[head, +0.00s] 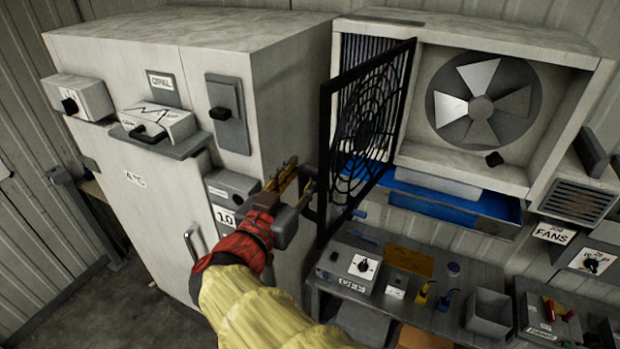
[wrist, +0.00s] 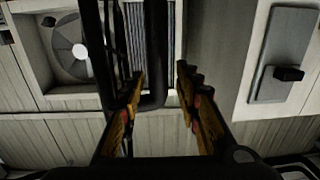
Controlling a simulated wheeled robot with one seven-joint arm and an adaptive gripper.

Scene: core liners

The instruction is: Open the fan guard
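The fan guard (head: 366,128) is a black frame with concentric rings. It stands swung out from the fan housing (head: 598,75), at a steep angle to the opening, and the round grey fan (head: 482,97) is exposed to its right. My gripper (head: 299,180) is beside the guard's lower left edge. In the wrist view my gripper (wrist: 161,78) has its fingers spread, with a dark U-shaped bar (wrist: 154,98) of the guard between them, nearer the left finger. A gap shows on the right side, so the bar is not clamped. The fan (wrist: 78,48) also shows there.
A tall pale cabinet (head: 150,190) stands close on the left. Below the housing are a blue tray (head: 455,203) and a bench with a switch box (head: 348,268), a grey bin (head: 489,312) and small tools. Free room lies in front of the fan, right of the guard.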

